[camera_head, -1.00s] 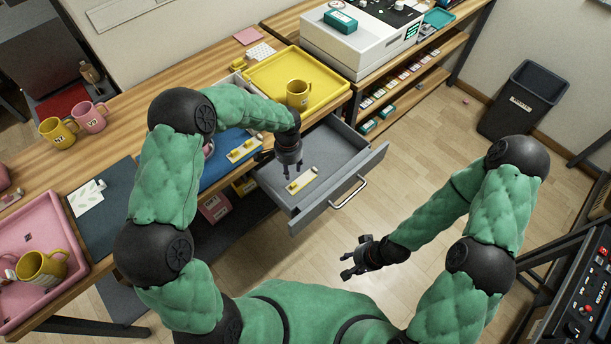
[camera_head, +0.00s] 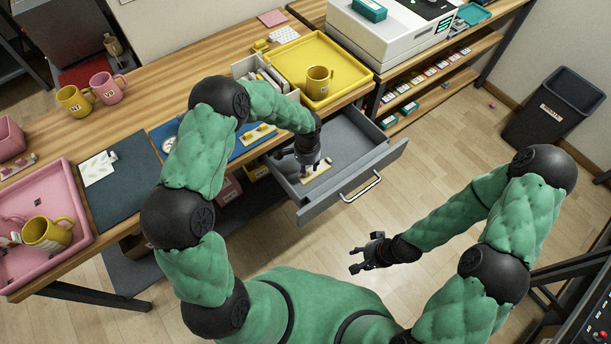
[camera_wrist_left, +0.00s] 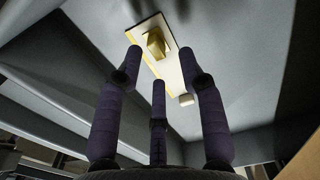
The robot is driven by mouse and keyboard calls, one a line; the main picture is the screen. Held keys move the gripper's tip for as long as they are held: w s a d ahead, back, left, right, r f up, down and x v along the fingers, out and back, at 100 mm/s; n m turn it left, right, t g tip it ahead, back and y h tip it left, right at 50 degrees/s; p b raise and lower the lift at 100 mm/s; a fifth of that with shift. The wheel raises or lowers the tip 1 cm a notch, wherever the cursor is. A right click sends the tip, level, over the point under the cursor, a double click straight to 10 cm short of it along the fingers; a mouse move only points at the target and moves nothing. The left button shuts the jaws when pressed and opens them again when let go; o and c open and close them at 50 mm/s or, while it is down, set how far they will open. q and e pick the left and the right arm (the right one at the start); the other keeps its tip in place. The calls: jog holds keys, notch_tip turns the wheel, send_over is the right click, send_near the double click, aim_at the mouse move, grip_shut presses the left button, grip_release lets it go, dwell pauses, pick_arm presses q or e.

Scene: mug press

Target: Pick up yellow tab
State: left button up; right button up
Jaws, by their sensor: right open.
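A yellow tab, a cream strip with a raised yellow block and a pale knob at one end (camera_head: 319,172), lies in the open grey drawer (camera_head: 350,140). In the left wrist view, the tab (camera_wrist_left: 156,43) lies just beyond my fingertips. My left gripper (camera_head: 310,168) points down into the drawer above the tab, partly hiding it. In the left wrist view its fingers (camera_wrist_left: 160,62) are spread, with nothing held between them. Whether a finger touches the tab I cannot tell. My right gripper (camera_head: 362,257) is open and empty over the floor, right of and below the drawer.
The drawer's front has a handle (camera_head: 361,187), and its walls surround the left gripper. A yellow tray (camera_head: 290,62) with a yellow mug (camera_head: 319,82) stands above on the table. A similar yellow tab (camera_head: 260,135) lies on a blue mat. The floor (camera_head: 450,150) right of the drawer is clear.

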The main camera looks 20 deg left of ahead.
pick_arm(q)
notch_tip(320, 180, down, 2)
jog(key=shift+f, duration=0.2)
jog(key=c, duration=0.7)
jog(key=shift+r, duration=0.1)
